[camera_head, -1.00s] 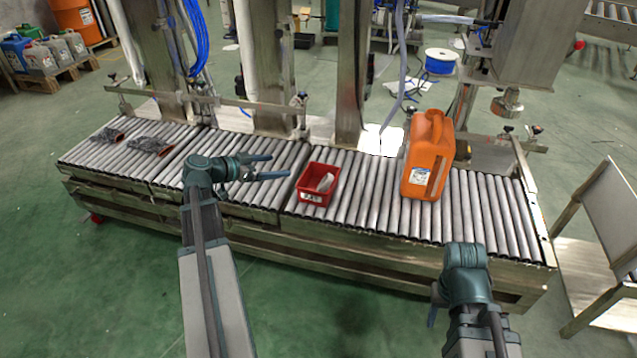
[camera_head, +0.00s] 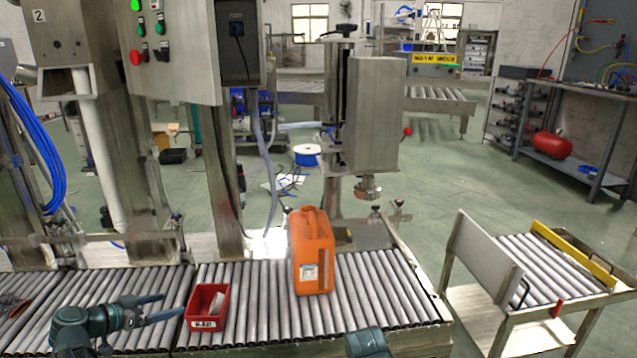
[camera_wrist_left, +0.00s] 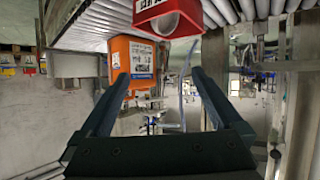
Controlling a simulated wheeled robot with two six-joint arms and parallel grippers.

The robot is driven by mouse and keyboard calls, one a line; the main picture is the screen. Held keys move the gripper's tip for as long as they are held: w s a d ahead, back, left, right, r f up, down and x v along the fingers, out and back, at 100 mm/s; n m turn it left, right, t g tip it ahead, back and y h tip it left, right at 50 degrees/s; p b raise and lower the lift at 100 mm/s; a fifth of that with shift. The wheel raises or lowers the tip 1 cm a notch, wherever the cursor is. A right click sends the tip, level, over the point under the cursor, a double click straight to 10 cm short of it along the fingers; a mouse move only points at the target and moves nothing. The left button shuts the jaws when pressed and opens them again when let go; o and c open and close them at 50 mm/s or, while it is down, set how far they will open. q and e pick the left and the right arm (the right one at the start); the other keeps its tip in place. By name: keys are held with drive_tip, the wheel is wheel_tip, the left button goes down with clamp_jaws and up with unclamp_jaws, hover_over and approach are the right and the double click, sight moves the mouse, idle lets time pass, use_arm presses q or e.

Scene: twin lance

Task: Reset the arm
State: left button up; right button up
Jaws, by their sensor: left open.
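My left gripper (camera_head: 172,304) is over the roller conveyor (camera_head: 266,318), just left of a small red bin (camera_head: 221,315). Its two fingers are apart and nothing is between them. They also show parted in the left wrist view (camera_wrist_left: 160,77). The red bin holds a pale item and shows upside down at the top of the wrist view (camera_wrist_left: 148,12). An orange jug (camera_head: 313,262) stands upright on the rollers right of the bin. Only a teal joint of my right arm shows at the bottom edge of the head view; its gripper is out of frame.
A steel filling machine with a control box (camera_head: 190,60) rises behind the conveyor. A small roller cart (camera_head: 560,275) stands to the right. A blue cable spool (camera_head: 307,154) lies on the floor behind. A workbench (camera_head: 575,165) is at the far right.

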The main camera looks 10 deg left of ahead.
use_arm(q)
drive_tip(key=s+d+f+g+p, duration=0.15)
drive_tip(key=d+g, duration=0.25)
drive_tip(key=d, duration=0.8)
drive_tip(key=d+f+g+p, duration=0.1)
drive_tip(key=d+f+g, duration=0.25)
drive_tip(key=d, duration=0.85)
drive_tip(key=s+d+g+y+p, duration=0.4)
drive_tip(key=s+d+y, duration=0.3)
drive_tip(key=s+d, duration=0.65)
wheel_tip(320, 180, up, 38)
drive_tip(key=w+d+p, duration=0.1)
drive_tip(key=d+p, duration=0.1)
drive_tip(key=p, duration=3.6)
drive_tip(key=shift+n, duration=0.4)
